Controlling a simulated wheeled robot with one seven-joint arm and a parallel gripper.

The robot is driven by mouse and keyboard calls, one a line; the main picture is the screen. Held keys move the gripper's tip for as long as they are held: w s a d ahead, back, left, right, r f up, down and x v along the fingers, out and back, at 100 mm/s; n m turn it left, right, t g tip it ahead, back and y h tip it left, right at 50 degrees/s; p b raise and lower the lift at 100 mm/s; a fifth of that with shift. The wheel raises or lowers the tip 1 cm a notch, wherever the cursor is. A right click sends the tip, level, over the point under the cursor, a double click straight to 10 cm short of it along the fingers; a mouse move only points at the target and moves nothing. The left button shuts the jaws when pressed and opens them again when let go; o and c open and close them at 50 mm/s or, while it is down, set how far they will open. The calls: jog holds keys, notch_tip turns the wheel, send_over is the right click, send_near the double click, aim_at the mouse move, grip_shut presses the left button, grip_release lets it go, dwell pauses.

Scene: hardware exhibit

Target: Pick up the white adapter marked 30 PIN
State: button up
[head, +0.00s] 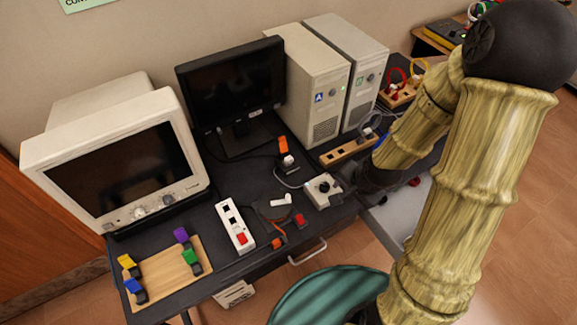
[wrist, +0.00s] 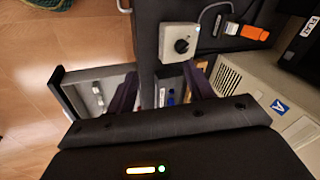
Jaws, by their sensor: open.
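I cannot read a 30 PIN mark in either view, so I cannot tell which piece is the adapter. A small white piece (head: 281,200) lies on the dark desk (head: 190,262) in the head view, beside a dark round item. A small white object (wrist: 98,90) also lies in the open drawer (wrist: 72,92) in the wrist view. My gripper (wrist: 162,92) is open, with its dark fingers apart above the desk's edge and the drawer area. Nothing shows held between them. In the head view my arm hides much of the drawer.
A grey knob box (head: 322,190) stands close to my gripper, near a wooden socket strip (head: 349,150). Two beige computer towers (head: 305,85) and monitors stand behind. A white power strip (head: 235,226) and a wooden board (head: 165,275) with coloured plugs lie left. A green stool (head: 330,295) stands in front.

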jog(key=w+a+f+m+t+y+b, duration=0.2)
jog(key=f+m, duration=0.1)
jog(key=m, duration=0.4)
jog(key=w+a+f+m+t+y+b, duration=0.2)
jog(key=w+f+m+t, duration=0.1)
jog(key=m, duration=0.4)
jog(key=w+a+f+m+t+y+b, duration=0.1)
jog(key=w+a+f+m+t+b, duration=0.1)
jog(key=m, duration=0.5)
jog(key=shift+w+a+f+t+y+b, duration=0.3)
jog(key=shift+a+f+y+b, duration=0.1)
jog(key=shift+a+f+b, duration=0.1)
jog(key=shift+w, duration=0.1)
jog(key=shift+w+a+f, duration=0.1)
jog(key=shift+w+f, duration=0.05)
jog(key=shift+w, duration=0.1)
send_near(289, 161)
jog(key=shift+w+a+f+p, duration=0.2)
jog(key=shift+w+a+p, duration=0.15)
jog(key=shift+w+a, duration=0.75)
jog(key=shift+w+d+f, duration=0.1)
jog(key=shift+w, duration=0.05)
